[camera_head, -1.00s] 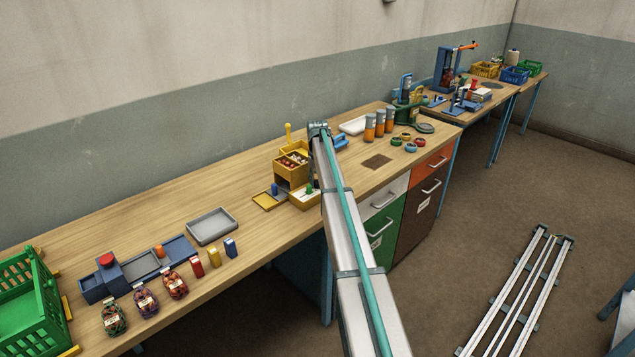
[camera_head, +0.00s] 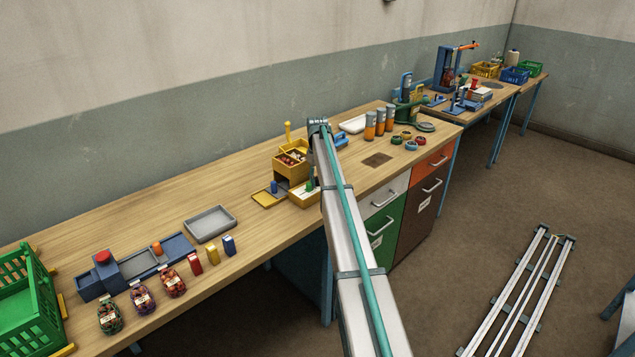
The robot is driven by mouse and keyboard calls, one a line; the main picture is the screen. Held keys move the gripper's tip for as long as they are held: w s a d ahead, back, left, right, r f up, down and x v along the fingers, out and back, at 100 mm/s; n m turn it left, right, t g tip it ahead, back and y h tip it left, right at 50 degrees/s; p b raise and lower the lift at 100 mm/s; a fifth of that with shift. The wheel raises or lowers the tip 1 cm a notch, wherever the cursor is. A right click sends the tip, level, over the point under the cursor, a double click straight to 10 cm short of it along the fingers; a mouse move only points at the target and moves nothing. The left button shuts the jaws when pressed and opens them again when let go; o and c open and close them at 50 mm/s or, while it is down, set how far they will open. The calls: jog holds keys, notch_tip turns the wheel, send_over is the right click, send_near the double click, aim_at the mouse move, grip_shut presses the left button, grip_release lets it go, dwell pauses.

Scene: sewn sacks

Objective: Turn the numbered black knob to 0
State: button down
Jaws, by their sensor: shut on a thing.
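I cannot make out the numbered black knob in this view. My pale arm with a teal strip rises from the bottom edge to a dark joint above the bench and covers what lies behind it. My gripper is hidden behind the arm, so its fingers and anything between them do not show. Just left of the arm is a low yellow box with a white top (camera_head: 301,196) and a small green piece (camera_head: 310,185), partly covered by the arm.
A yellow box (camera_head: 290,172) and a grey tray (camera_head: 210,224) stand on the wooden bench.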

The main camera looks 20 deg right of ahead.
jog(key=n+b, duration=0.1)
jog(key=n, duration=0.3)
jog(key=shift+n, duration=0.3)
jog(key=n+b, duration=0.1)
jog(key=n, duration=0.3)
jog(key=shift+w+n, duration=0.1)
jog(key=shift+n, duration=0.2)
jog(key=n, duration=0.4)
jog(key=shift+n+b, duration=0.3)
jog(key=shift+b, duration=0.1)
jog(key=shift+n, duration=2.1)
jog(key=c, duration=0.8)
grip_release()
jog(key=shift+r, duration=0.1)
notch_tip(320, 180, up, 12)
